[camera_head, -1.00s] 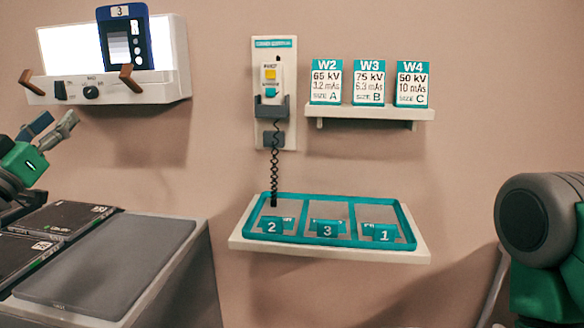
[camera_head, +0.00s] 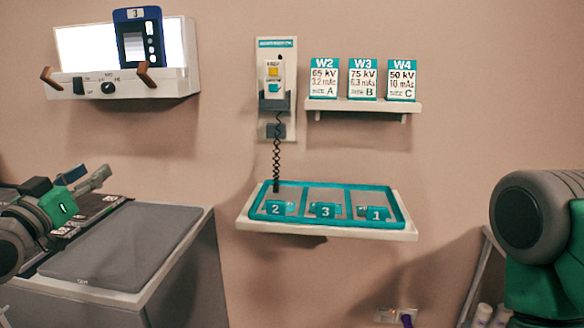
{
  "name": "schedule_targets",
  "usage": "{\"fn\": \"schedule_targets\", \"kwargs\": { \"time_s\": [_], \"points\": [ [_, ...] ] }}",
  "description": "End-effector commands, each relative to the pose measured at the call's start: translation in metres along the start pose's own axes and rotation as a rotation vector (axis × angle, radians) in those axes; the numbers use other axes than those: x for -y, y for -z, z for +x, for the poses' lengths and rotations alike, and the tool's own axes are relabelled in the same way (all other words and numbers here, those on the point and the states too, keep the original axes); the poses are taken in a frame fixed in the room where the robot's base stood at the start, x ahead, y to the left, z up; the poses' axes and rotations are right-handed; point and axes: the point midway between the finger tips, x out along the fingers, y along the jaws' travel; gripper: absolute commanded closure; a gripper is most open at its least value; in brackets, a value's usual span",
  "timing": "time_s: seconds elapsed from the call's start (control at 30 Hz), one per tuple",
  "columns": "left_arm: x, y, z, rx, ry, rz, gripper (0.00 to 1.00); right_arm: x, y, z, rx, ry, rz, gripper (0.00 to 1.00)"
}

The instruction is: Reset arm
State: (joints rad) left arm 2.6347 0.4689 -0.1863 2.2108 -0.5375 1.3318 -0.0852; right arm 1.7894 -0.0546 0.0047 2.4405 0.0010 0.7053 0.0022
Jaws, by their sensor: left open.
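My left gripper (camera_head: 84,182) is at the left edge of the head view, over the back left part of the grey cabinet top. Its two fingers are apart and I see nothing between them. My right gripper is not in view; only a green and grey link of my right arm shows at the right edge.
A grey cabinet (camera_head: 130,245) stands below my left gripper. A wall shelf holds a teal tray (camera_head: 328,208) with three numbered compartments. Above are a corded hand switch (camera_head: 273,78), a card shelf (camera_head: 365,105) and a light box (camera_head: 180,50) with a blue cassette (camera_head: 138,38).

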Motion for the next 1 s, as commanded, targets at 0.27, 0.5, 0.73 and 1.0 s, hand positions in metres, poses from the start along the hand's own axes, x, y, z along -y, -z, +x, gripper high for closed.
{"fn": "schedule_targets", "kwargs": {
  "time_s": [0.27,0.5,0.73,1.0],
  "points": [
    [-0.038,-0.126,-0.033,0.366,-0.005,-0.016,0.59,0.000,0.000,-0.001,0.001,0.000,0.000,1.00],
    [-0.085,-0.269,-0.137,0.856,0.003,-0.031,0.59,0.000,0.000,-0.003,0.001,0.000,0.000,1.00],
    [-0.124,-0.356,-0.281,1.317,0.024,-0.025,0.59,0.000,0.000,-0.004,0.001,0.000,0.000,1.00],
    [-0.147,-0.382,-0.402,1.654,0.048,-0.004,0.59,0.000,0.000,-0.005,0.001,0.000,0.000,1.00]
  ]
}}
